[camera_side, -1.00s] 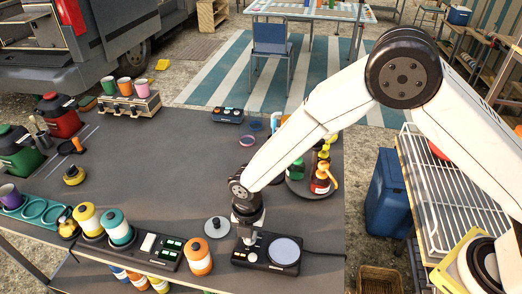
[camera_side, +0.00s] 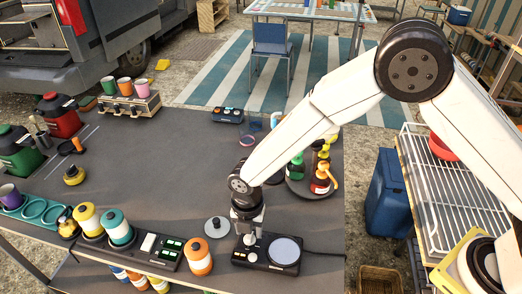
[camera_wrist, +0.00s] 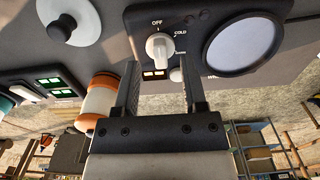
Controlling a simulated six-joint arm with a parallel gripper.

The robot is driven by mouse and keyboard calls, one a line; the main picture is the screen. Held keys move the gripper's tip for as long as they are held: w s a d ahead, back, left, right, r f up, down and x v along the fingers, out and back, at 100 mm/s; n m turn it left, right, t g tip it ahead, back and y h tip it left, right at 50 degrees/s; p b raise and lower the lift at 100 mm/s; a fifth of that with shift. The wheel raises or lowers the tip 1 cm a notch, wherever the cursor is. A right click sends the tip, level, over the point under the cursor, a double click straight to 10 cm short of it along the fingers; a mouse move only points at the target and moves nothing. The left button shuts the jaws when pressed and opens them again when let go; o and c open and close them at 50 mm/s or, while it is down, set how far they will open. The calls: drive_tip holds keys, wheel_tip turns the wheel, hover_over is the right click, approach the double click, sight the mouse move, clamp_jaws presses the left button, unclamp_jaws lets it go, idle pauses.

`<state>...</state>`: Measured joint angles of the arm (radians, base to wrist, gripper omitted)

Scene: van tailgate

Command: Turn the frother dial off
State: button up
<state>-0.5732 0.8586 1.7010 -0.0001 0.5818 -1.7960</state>
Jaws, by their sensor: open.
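The frother base (camera_side: 268,254) is a black unit with a round pale plate, at the table's front right. Its white dial (camera_wrist: 159,47) shows in the wrist view below an OFF label, with COLD to its right. The dial's grip bar runs roughly up and down in that view, its upper end towards OFF; its exact setting is hard to tell. My gripper (camera_wrist: 160,76) is open, with one finger on each side of the dial's line and nothing between them. In the side view my gripper (camera_side: 248,228) is just above the dial, which shows white beneath it.
An orange-and-white jar (camera_side: 198,256) and a grey lid with a knob (camera_side: 216,228) stand left of the frother. A black panel with green displays (camera_side: 168,251) lies further left. A tray of bottles (camera_side: 312,188) is behind to the right. The table's middle is clear.

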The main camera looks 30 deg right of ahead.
sight(253, 233)
drive_tip(key=shift+r, duration=3.15)
drive_tip(key=shift+d+r+m, duration=0.15)
drive_tip(key=shift+d+m, duration=0.25)
drive_tip(key=shift+d, duration=0.1)
drive_tip(key=s+d+r+m+t, duration=0.1)
drive_tip(key=s+d+r+m, duration=0.1)
drive_tip(key=d+m, duration=0.6)
drive_tip(key=s+d+r+m, duration=0.2)
drive_tip(key=s+d+m, duration=0.3)
drive_tip(key=d+m, duration=0.3)
drive_tip(key=s+d+r+m+t, duration=0.1)
drive_tip(key=s+d+r+m, duration=0.2)
drive_tip(key=d+m, duration=0.5)
drive_tip(key=shift+s+d+m+t, duration=0.3)
drive_tip(key=shift+s+m, duration=0.45)
drive_tip(key=shift+m, duration=0.45)
